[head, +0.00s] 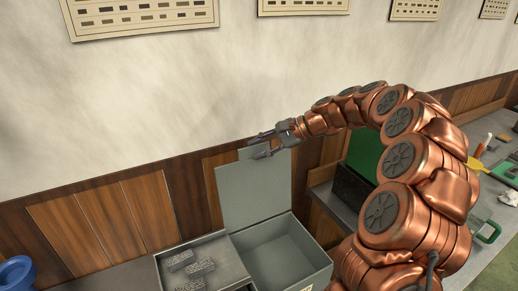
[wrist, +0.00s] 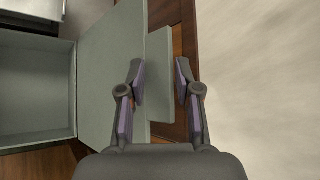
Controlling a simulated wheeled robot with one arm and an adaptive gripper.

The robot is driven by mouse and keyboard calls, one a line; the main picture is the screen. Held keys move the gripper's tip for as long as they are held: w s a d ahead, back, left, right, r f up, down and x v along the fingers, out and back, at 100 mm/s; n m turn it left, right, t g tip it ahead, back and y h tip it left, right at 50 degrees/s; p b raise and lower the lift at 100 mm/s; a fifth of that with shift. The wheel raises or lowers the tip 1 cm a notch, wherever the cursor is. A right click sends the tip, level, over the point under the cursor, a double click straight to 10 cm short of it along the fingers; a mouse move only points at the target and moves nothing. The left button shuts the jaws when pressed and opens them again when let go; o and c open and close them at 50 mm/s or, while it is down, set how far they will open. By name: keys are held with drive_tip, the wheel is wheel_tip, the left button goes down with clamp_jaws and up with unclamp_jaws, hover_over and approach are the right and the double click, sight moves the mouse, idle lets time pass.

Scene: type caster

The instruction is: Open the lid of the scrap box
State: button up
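The scrap box (head: 322,262) is a grey-green box at the bottom middle of the head view, and its empty inside shows. Its lid (head: 250,195) stands upright at the back against the wall. My gripper (head: 262,146) is at the lid's top edge. In the wrist view, the lid (wrist: 105,70) lies left of centre, with the open box (wrist: 35,95) beyond it. A flat tab (wrist: 160,75) at the lid's edge lies between the two fingers of my gripper (wrist: 160,90). The fingers are apart, with a gap visible at the right finger; I cannot tell whether the left one touches.
A grey compartment with dark lettered pieces (head: 200,265) adjoins the box on the left. A wood-panelled wall (head: 110,220) is close behind the lid. A blue round object (head: 17,272) is at far left. A workbench with tools (head: 490,165) stands at right.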

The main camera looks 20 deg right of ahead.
drive_tip(key=v, duration=1.1)
drive_tip(key=shift+d+r, duration=0.25)
drive_tip(key=shift+d, duration=0.05)
drive_tip(key=shift+s, duration=0.15)
drive_tip(key=s+a+f+n+g+h, duration=0.2)
drive_tip(key=s+a+n+g, duration=0.15)
drive_tip(key=s+a, duration=0.5)
drive_tip(key=s+a+f+n+g+h, duration=0.2)
drive_tip(key=s+a+f+n, duration=0.15)
drive_tip(key=s+a, duration=0.55)
drive_tip(key=s+d+f+n+h, duration=0.2)
drive_tip(key=s+f, duration=0.3)
drive_tip(key=s, duration=0.5)
drive_tip(key=s+d+f+n+g+h, duration=0.1)
drive_tip(key=s+d+f+n+h, duration=0.1)
drive_tip(key=s, duration=0.8)
wheel_tip(320, 180, down, 3)
drive_tip(key=n+h, duration=0.1)
drive_tip(key=h, duration=0.1)
drive_tip(key=shift+s+n+h, duration=0.25)
drive_tip(key=shift+n+h, duration=0.05)
